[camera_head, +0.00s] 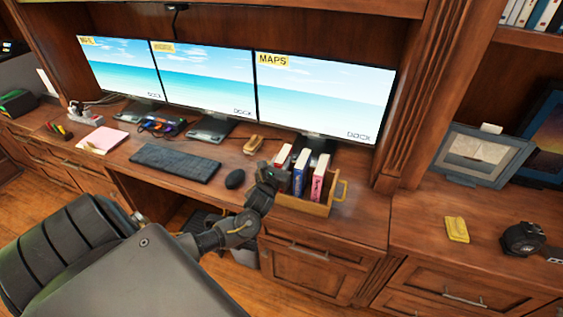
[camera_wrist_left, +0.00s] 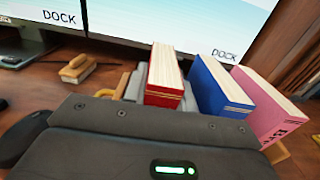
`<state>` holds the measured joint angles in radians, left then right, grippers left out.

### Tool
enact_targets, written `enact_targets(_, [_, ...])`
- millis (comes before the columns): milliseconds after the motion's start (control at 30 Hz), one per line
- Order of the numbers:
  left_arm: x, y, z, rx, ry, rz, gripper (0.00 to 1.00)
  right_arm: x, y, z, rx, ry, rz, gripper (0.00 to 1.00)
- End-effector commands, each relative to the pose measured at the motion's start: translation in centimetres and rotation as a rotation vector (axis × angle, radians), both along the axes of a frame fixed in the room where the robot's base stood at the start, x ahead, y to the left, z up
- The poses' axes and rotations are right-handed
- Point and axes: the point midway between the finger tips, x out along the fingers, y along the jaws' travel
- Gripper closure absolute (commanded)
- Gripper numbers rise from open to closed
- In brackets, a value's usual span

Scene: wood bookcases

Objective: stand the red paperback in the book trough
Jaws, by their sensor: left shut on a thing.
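The red paperback (camera_head: 283,157) is upright, at the left end of the wooden book trough (camera_head: 305,207) on the desk. My left gripper (camera_head: 268,174) is shut on it from the left side. In the left wrist view the red paperback (camera_wrist_left: 166,82) rises just beyond the gripper body, its red spine and pale page edges showing. Its lower part is hidden, so I cannot tell whether it touches the trough floor. A blue book (camera_head: 300,172) and a pink book (camera_head: 319,177) stand in the trough to its right. My right gripper is not in view.
Three monitors (camera_head: 325,95) stand behind the trough. A black mouse (camera_head: 235,179) and keyboard (camera_head: 176,163) lie to the left. A small wooden-and-tan object (camera_head: 253,145) lies behind the mouse. The desk right of the trough is clear up to a yellow block (camera_head: 456,229).

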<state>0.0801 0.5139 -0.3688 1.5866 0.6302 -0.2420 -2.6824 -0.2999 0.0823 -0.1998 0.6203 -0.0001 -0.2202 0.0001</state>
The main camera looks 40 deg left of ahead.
Motion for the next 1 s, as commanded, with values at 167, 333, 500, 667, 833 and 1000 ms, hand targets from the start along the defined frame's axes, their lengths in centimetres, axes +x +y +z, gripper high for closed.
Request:
enact_targets(167, [0.0,0.0,0.2,0.000,-0.003,0.000,1.00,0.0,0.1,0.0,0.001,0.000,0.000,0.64])
enact_targets(333, [0.0,0.0,-0.3,0.000,0.000,0.000,0.70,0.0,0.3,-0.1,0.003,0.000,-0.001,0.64])
enact_targets(500, [0.0,0.0,-0.2,0.000,0.000,0.000,0.51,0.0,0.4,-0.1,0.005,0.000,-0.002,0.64])
enact_targets(667, [0.0,0.0,-0.2,0.000,0.000,0.000,0.51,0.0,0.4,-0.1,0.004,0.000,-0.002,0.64])
enact_targets(833, [-0.1,0.0,0.1,-0.001,0.000,0.000,0.51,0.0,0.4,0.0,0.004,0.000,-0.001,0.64])
enact_targets(1000, [-2.5,-0.9,-0.2,-0.002,0.002,-0.002,0.51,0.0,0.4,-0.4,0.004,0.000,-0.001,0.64])
